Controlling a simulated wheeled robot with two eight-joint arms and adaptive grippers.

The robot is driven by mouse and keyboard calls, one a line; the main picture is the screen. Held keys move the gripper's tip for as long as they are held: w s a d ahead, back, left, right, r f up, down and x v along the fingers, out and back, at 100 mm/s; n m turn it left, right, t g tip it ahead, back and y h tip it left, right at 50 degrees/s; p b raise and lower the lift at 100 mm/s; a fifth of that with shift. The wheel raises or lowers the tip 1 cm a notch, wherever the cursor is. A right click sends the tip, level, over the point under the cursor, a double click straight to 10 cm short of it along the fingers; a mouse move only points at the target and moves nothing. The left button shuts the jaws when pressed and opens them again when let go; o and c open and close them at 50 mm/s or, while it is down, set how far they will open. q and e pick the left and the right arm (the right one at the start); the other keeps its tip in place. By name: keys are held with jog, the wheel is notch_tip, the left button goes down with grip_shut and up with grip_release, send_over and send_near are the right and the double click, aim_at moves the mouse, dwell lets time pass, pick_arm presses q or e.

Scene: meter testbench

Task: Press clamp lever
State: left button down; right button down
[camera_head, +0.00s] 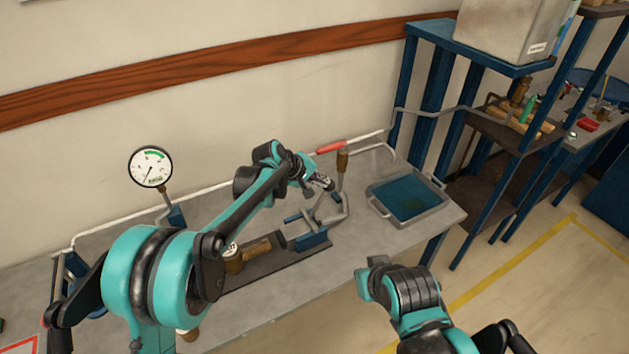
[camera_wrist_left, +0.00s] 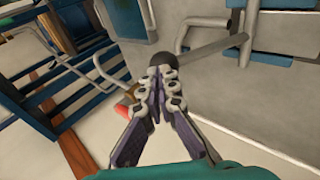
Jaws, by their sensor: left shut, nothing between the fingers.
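The clamp (camera_head: 310,240) stands on the grey bench, with a blue block and grey metal bars. My left gripper (camera_head: 324,183) is shut and empty, just left of the lever, above the clamp. In the left wrist view, the closed fingertips (camera_wrist_left: 162,70) are close to a grey bar with a rounded black end (camera_wrist_left: 183,63). I cannot tell whether they touch it. My right arm shows at the lower right, but its fingers do not show.
A red-handled pipe (camera_head: 331,147) runs along the wall behind the clamp. A gauge (camera_head: 150,167) stands at the left and a blue tray (camera_head: 409,199) at the right. A brown cylindrical part (camera_head: 256,249) lies left of the clamp. Blue shelving (camera_head: 440,85) stands beyond the bench's right end.

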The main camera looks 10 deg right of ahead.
pick_arm(q)
jog(key=shift+d+f, duration=0.1)
jog(key=shift+d, duration=0.2)
dwell(0.4)
jog(key=r+p+v, duration=0.1)
jog(key=p+v, duration=0.2)
jog(key=v, duration=1.1)
jog(key=shift+w+d, duration=0.3)
jog(key=shift+d, duration=0.1)
jog(key=shift+f, duration=0.1)
